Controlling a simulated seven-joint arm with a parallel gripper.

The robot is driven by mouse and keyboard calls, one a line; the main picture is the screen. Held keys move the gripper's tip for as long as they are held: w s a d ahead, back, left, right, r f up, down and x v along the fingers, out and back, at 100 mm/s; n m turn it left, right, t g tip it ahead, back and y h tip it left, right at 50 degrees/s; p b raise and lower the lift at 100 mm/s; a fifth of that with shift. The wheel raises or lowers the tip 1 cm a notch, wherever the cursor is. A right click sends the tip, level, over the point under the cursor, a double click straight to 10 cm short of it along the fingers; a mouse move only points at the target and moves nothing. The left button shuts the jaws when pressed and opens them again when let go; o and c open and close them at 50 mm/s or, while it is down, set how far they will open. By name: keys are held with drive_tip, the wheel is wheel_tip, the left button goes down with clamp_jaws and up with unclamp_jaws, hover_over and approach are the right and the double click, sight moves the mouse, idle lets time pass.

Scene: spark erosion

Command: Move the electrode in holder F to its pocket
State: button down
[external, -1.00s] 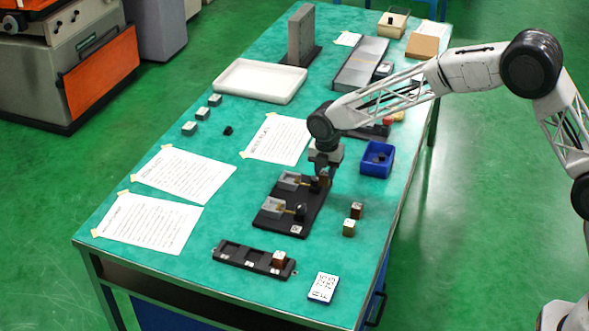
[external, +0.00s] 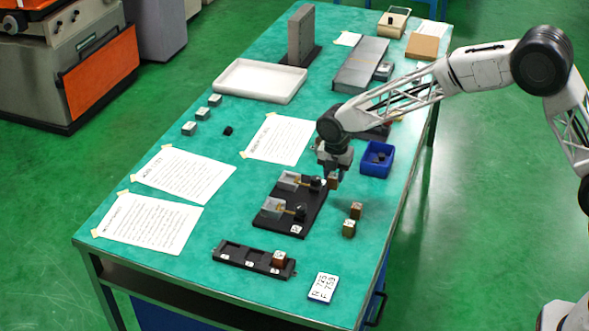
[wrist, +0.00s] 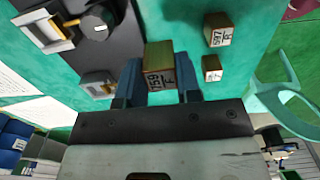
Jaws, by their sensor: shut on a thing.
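In the external view the electrode (external: 333,183) hangs just right of the black holder plate (external: 293,222). The plate carries two clamp-like holders, a far one (external: 289,180) and a near one (external: 273,208), and no block shows in either. A black pocket rack (external: 237,257) lies at the near side, with a brown block (external: 279,258) in its right-end pocket; its other pockets look empty.
Two loose brown blocks (external: 355,210) (external: 349,228) stand right of the plate, near the table edge. A blue bin (external: 377,160) is beyond them. A label card (external: 322,287) lies right of the rack. Paper sheets cover the left; green tabletop is clear between plate and rack.

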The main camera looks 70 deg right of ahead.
drive_tip(key=shift+r, duration=0.1)
drive_tip(key=shift+a+r+m, duration=0.7)
drive_tip(key=shift+r+m, duration=0.05)
drive_tip(key=shift+m, duration=0.05)
drive_tip(key=shift+w+a+r+m, duration=1.35)
drive_tip(key=shift+a+r+m, duration=4.6)
drive_tip(key=shift+a, duration=1)
drive_tip(key=w+a+f+n, duration=0.6)
drive_tip(key=w, duration=0.3)
drive_tip(key=w+a+f+n, duration=0.7)
drive_tip(key=w, duration=0.2)
drive_tip(key=shift+w+a+f, duration=0.15)
drive_tip(key=shift+a+f, duration=0.1)
drive_tip(key=shift+a, duration=0.05)
drive_tip(key=shift+f+n, duration=0.25)
drive_tip(key=shift+f, duration=0.05)
drive_tip(key=shift+f, duration=3.15)
